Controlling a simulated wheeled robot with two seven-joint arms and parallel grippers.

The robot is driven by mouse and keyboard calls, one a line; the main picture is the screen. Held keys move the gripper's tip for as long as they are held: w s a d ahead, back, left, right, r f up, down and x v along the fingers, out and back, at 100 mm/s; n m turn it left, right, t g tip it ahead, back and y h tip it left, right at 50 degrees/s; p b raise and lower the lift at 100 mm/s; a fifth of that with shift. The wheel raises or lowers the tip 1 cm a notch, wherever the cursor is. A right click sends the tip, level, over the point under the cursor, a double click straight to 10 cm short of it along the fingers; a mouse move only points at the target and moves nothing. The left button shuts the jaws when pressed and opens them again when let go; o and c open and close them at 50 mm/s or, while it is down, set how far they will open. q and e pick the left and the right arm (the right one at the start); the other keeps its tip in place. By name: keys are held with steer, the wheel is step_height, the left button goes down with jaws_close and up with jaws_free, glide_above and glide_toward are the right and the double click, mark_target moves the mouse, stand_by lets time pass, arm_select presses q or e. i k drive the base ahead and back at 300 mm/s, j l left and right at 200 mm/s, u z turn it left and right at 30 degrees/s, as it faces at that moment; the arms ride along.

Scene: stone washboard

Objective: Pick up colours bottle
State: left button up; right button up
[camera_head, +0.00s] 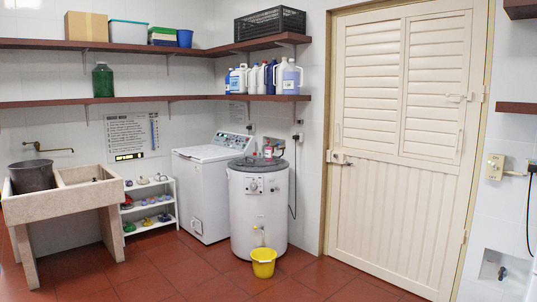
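Several detergent bottles stand together on the lower wall shelf, left of the door. They include a white bottle with blue (238,79), a dark blue bottle (269,77) and a pale lilac-blue bottle (291,79) at the right end. A green bottle (103,80) stands alone further left on the same shelf level. The labels are too small to read, so I cannot tell which is the colours bottle. Neither of my grippers is in view.
A stone washboard sink (72,201) with a dark bucket (32,176) stands left. A small shoe rack (150,204), a white washing machine (205,187) and a white cylindrical appliance (258,205) stand below the shelves. A yellow bucket (263,264) sits on the floor. The foreground floor is clear.

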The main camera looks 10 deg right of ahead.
mark_target(268, 148)
steer(key=i+u, duration=0.1)
steer(key=i, duration=0.55)
steer(key=i+l+u, duration=0.1)
steer(key=i, duration=0.6)
steer(key=i+l+u, duration=0.1)
steer(key=i, duration=0.55)
steer(key=i+l+u, duration=0.1)
steer(key=i, duration=0.6)
steer(key=i+j, duration=0.1)
steer(key=i, duration=0.6)
steer(key=i+j, duration=0.1)
steer(key=i, duration=0.6)
steer(key=i+j+z, duration=0.1)
steer(key=i, duration=0.65)
steer(key=i+z, duration=0.4)
steer(key=i+j+z, duration=0.15)
steer(key=i+z, duration=0.3)
steer(key=i, duration=0.15)
steer(key=i+j+z, duration=0.4)
steer(key=i+l, duration=0.05)
steer(key=l, duration=0.05)
